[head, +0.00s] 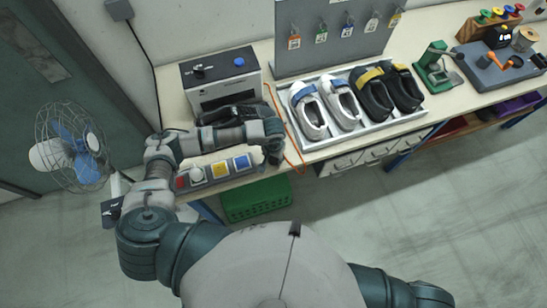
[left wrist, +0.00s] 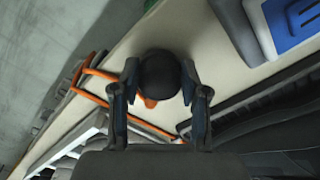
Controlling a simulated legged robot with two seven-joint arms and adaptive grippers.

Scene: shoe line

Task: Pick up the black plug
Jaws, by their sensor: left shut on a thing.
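The black plug (left wrist: 160,74) shows as a dark round body between the two fingers of my left gripper (left wrist: 160,92) in the left wrist view. Both fingers press on its sides, and a bit of orange shows at its lower edge. In the head view my left gripper (head: 272,150) is at the front edge of the bench, just right of the panel with coloured blocks. The plug is hidden there behind the gripper. An orange cord (head: 288,128) runs along the bench beside the gripper. My right gripper is out of view.
A grey machine (head: 222,84) with a blue button stands behind my left forearm. A shoe tray (head: 372,129) with two pairs lies right of the gripper. The coloured-block panel (head: 207,183) is at the bench's front left. A green crate (head: 256,200) stands below.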

